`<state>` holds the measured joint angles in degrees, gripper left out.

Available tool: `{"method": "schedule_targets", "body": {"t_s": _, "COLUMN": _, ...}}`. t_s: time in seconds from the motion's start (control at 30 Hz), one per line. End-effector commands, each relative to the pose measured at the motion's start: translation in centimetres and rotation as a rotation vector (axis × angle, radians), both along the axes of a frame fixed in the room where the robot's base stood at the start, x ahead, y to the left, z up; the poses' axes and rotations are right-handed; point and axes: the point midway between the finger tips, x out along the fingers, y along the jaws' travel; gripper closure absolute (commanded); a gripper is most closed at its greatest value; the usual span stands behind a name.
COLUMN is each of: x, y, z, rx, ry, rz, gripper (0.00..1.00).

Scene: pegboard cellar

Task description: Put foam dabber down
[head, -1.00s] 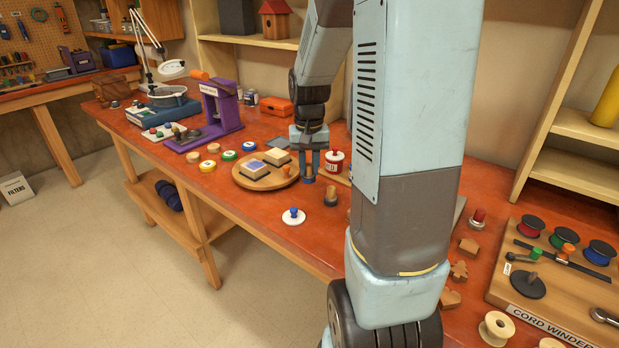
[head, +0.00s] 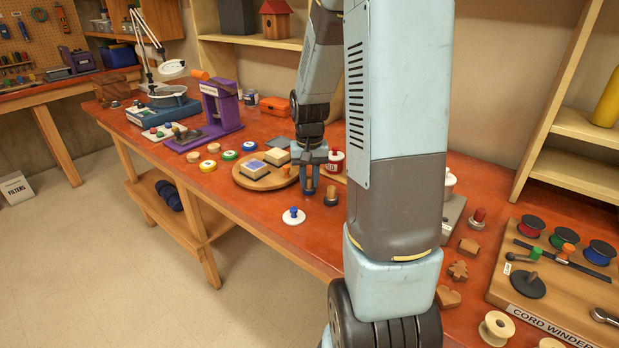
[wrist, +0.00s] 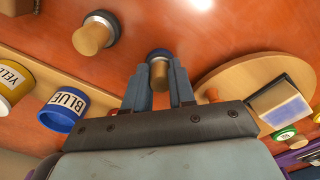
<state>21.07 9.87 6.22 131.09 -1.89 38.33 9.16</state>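My gripper (head: 310,184) is over the table by the right edge of the round wooden board (head: 244,183). It is shut on a foam dabber (wrist: 159,72), a pale wooden handle with a dark blue foam end. In the wrist view, the two grey fingers are on either side of the handle. I cannot tell whether the foam touches the table. Another dabber (head: 331,195) with a wooden handle and dark foam base stands on the table just right of my gripper; it also shows in the wrist view (wrist: 93,37).
A red-labelled pot (head: 336,161) stands behind my gripper; a blue-labelled pot (wrist: 65,108) shows in the wrist view. A white disc with a blue knob (head: 293,216) lies in front. Clear red table surrounds it.

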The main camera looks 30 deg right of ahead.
Motion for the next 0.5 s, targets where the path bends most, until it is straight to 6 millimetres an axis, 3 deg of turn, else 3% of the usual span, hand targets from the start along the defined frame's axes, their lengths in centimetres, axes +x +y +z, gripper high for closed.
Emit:
{"method": "schedule_targets", "body": {"t_s": 0.27, "x": -0.02, "y": -0.07, "z": 0.00, "rx": 0.000, "ry": 0.000, "rz": -0.001, "gripper": 0.50}}
{"method": "schedule_targets", "body": {"t_s": 0.5, "x": -0.02, "y": -0.11, "z": 0.06, "rx": 0.000, "ry": 0.000, "rz": -0.001, "gripper": 0.50}}
